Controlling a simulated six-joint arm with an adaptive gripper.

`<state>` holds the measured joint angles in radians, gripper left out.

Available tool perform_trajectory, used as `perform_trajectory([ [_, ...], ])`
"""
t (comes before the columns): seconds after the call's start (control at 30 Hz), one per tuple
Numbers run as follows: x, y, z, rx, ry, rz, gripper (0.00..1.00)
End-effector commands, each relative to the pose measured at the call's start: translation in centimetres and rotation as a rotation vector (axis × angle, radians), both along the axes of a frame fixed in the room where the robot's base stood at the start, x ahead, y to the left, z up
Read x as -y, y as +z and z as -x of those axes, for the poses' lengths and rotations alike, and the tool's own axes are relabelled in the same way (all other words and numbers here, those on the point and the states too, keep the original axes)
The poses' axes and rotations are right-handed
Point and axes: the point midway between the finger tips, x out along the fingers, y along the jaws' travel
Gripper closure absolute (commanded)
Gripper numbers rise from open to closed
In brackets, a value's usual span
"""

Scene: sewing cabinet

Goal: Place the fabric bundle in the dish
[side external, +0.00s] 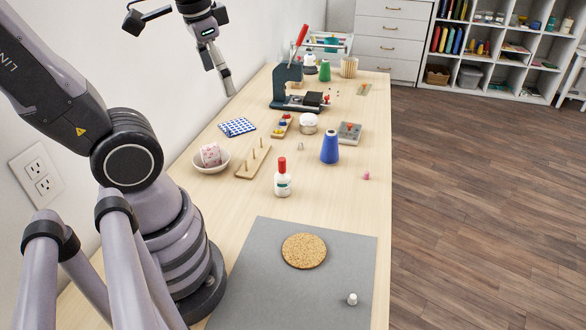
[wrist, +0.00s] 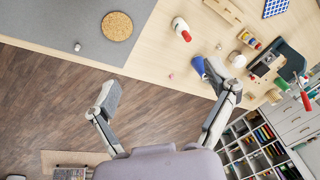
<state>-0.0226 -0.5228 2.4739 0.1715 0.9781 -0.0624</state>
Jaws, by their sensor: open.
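The fabric bundle (side external: 211,154) is pale pink and patterned. It sits inside the white dish (side external: 213,169), on the left side of the table in the side external view. The bundle rises above the dish's rim. My gripper (side external: 228,82) is raised above the far left of the table, well away from the dish. The wrist view also shows my gripper (wrist: 165,88), with its two fingers spread wide and nothing between them. Neither the bundle nor the dish appears in the wrist view.
A wooden peg rack (side external: 253,160) stands just right of the dish. A red-capped bottle (side external: 282,181) and a blue thread cone (side external: 330,148) stand nearby. A blue patterned cloth (side external: 237,127) lies behind. The grey mat (side external: 260,244) carries a cork disc (side external: 304,251) and has bare space around it.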

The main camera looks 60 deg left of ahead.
Motion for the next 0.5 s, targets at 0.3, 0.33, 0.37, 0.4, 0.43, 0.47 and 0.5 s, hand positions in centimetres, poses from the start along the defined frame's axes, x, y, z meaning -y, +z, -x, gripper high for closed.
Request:
perform_trajectory([
  [0.3, 3.1, 3.0, 0.9, 0.278, -0.042, 0.144, 0.15],
  [0.33, 3.2, 3.0, 0.9, 0.280, -0.042, 0.145, 0.15],
  [0.37, 3.2, 3.0, 0.9, 0.280, -0.042, 0.146, 0.15],
  [0.4, 3.2, 3.0, 0.9, 0.279, -0.042, 0.145, 0.15],
  [0.43, 3.2, 3.0, 0.9, 0.279, -0.042, 0.145, 0.15],
  [0.47, 3.2, 3.0, 0.9, 0.278, -0.042, 0.145, 0.15],
  [0.5, 3.2, 3.0, 0.9, 0.278, -0.042, 0.144, 0.15],
])
